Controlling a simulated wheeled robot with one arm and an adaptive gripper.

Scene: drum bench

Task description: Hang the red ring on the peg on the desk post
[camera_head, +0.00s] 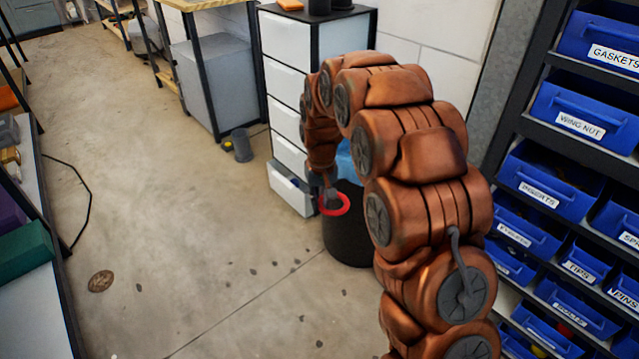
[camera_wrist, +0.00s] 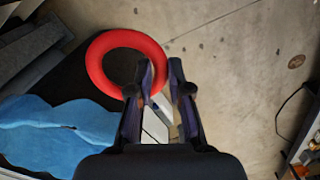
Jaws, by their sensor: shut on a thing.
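The red ring (camera_head: 336,212) hangs at the end of my arm, in front of a black bin in the head view. In the wrist view the ring (camera_wrist: 96,65) lies mostly left of the fingers, with its right side between the fingertips. My gripper (camera_wrist: 163,74) is shut on that side of the ring. The gripper (camera_head: 329,192) also shows small in the head view, partly hidden by the ring and arm. I cannot make out the desk post or its peg in either view.
A black bin (camera_head: 347,240) with blue cloth (camera_wrist: 50,125) stands below the ring. A white drawer unit (camera_head: 287,85) is behind it, its bottom drawer pulled out. Shelves of blue bins (camera_head: 575,120) stand at right, a bench (camera_head: 38,300) at left. Open floor (camera_head: 180,240) lies between.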

